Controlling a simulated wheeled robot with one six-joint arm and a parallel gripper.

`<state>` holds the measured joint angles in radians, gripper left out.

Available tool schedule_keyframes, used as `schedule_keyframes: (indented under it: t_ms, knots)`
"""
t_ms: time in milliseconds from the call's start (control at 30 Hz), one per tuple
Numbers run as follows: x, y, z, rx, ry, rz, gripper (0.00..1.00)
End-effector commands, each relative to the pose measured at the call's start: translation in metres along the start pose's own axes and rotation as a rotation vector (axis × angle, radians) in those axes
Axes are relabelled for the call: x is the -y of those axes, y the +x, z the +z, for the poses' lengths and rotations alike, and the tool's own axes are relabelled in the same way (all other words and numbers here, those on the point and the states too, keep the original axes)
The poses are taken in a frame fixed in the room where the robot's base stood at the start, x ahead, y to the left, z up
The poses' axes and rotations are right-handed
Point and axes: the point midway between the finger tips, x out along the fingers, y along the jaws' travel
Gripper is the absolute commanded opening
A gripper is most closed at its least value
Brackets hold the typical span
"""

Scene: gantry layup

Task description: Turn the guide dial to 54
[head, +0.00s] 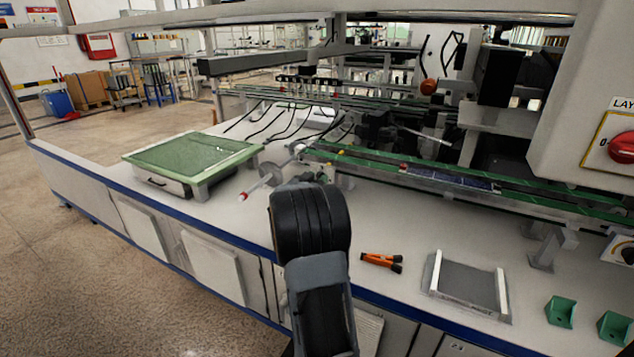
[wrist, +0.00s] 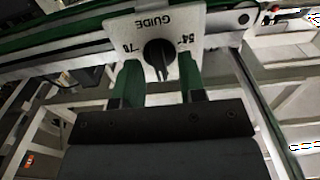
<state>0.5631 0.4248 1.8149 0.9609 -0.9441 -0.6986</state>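The lettering appears turned over in the wrist view. The knob's ridge points down the picture, between the two numbers. My gripper (wrist: 160,66) is open, with one green finger on each side of the knob's lower part. I see a gap between the knob and each finger; how deep they reach is unclear. In the head view my arm hides the gripper, and I cannot make out the guide dial.
In the head view, a green-topped frame (head: 190,155) sits on the white bench left of my arm. Orange-handled pliers (head: 381,262), a grey tray (head: 466,287) and green blocks (head: 560,311) lie to the right. A red switch (head: 622,147) is on a cabinet at the right.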

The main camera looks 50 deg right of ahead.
Motion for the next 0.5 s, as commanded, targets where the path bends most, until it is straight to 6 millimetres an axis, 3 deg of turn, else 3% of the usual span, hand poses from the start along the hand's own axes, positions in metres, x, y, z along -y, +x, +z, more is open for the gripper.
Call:
schedule_keyframes:
  t_ms: [267, 500]
  knots:
    - [0.0001, 0.0008, 0.0000, 0.000, 0.000, 0.000, 0.37]
    - [0.0001, 0.0006, 0.0000, 0.000, 0.000, -0.001, 0.14]
